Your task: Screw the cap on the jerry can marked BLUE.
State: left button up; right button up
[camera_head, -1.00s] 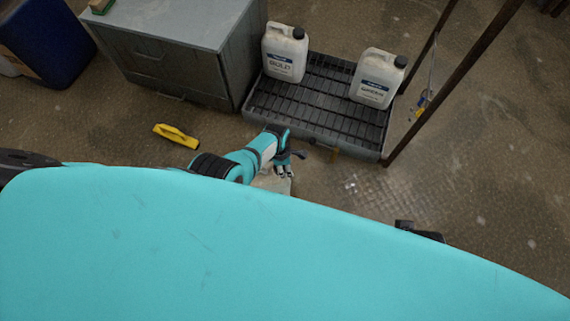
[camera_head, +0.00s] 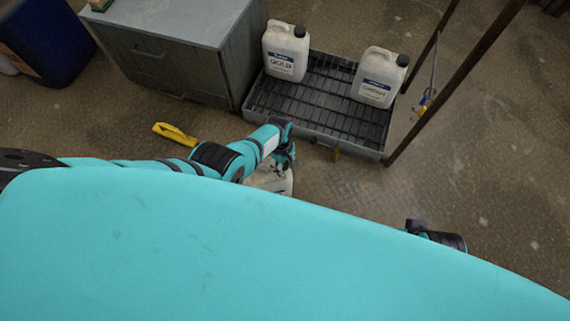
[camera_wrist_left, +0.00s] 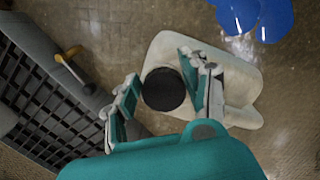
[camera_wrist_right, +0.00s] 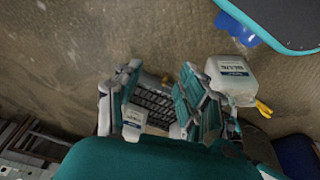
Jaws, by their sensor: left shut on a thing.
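A white jerry can (camera_wrist_left: 235,85) stands on the floor below my left gripper in the left wrist view. A black cap (camera_wrist_left: 163,89) is at its top, between the fingers of my left gripper (camera_wrist_left: 162,88), which is shut on it. I cannot tell how far the cap is seated. In the head view my left gripper (camera_head: 285,155) hides much of this can (camera_head: 268,181). The right wrist view shows the can (camera_wrist_right: 232,78) with a blue-striped label too small to read surely. My right gripper (camera_wrist_right: 155,98) is open and empty, apart from the can.
A dark slatted pallet (camera_head: 320,100) holds two capped jerry cans, marked GOLD (camera_head: 286,50) and apparently GREEN (camera_head: 378,78). A rusty post (camera_head: 450,90) rises at its right. A grey cabinet (camera_head: 180,55) stands left of it. A yellow object (camera_head: 175,134) lies on the floor.

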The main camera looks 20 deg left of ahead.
pick_arm(q)
jog(key=shift+w+m, duration=0.2)
jog(key=shift+m, duration=1)
jog(key=shift+m+b, duration=0.3)
jog(key=shift+m, duration=0.4)
jog(key=m, duration=0.5)
jog(key=shift+d+g+y+b, duration=0.1)
jog(key=shift+g+y+b, duration=0.2)
jog(key=shift+g+b, duration=0.1)
jog(key=shift+m, duration=1.2)
jog(key=m, duration=0.4)
jog(key=shift+s+y, duration=0.1)
jog(key=shift+y, duration=0.3)
pick_arm(e)
jog(key=v, duration=0.4)
jog(key=shift+r, duration=0.4)
pick_arm(q)
jog(key=o, duration=1.5)
pick_arm(e)
jog(key=shift+w+d, duration=0.1)
